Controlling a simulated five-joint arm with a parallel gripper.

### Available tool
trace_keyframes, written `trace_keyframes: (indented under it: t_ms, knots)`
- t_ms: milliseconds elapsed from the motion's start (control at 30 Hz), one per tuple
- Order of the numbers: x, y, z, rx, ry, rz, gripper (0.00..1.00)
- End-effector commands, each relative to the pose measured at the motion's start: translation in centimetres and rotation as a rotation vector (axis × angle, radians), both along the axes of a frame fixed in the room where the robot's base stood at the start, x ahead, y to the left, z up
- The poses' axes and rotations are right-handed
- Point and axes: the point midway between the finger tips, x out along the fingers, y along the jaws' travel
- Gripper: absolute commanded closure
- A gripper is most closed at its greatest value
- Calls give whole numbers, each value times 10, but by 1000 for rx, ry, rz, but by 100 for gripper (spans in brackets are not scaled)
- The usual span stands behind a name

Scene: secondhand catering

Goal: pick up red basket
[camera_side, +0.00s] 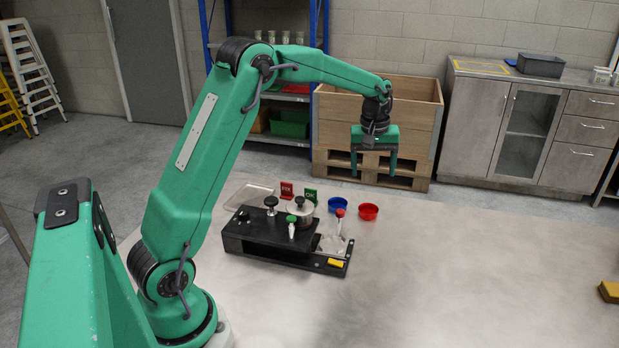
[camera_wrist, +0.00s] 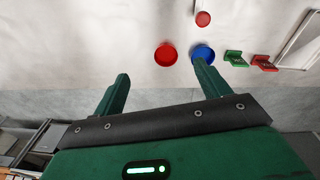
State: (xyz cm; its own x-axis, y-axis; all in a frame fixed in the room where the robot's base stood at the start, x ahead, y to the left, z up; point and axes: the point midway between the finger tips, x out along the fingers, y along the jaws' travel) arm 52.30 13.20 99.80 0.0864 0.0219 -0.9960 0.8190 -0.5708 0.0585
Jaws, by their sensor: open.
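The red basket (camera_side: 368,211) is a small round red bowl on the table, right of a similar blue one in the side view. In the wrist view the red basket (camera_wrist: 166,55) lies beyond the fingertips, roughly between their directions, with the blue one to its right. My gripper (camera_side: 374,172) is open and empty, raised above the table near the red basket, not touching it. Its two green fingers show in the wrist view (camera_wrist: 162,82), spread wide apart.
The blue bowl (camera_side: 337,204) stands close beside the red one. A black fixture (camera_side: 270,240) with knobs and levers is to the left, with red and green signs (camera_side: 308,195) behind. A clear tray (camera_side: 248,195) lies further left. The table's right side is mostly clear.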

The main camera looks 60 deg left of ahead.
Motion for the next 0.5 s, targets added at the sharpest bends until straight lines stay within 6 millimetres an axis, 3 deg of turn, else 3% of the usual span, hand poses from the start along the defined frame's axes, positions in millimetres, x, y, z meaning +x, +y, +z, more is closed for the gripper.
trace_keyframes:
  t_ms: [300, 500]
  knots:
    - [30, 33, -61, -25, 65, 162, 25]
    - [36, 42, -79, -31, 82, 208, 25]
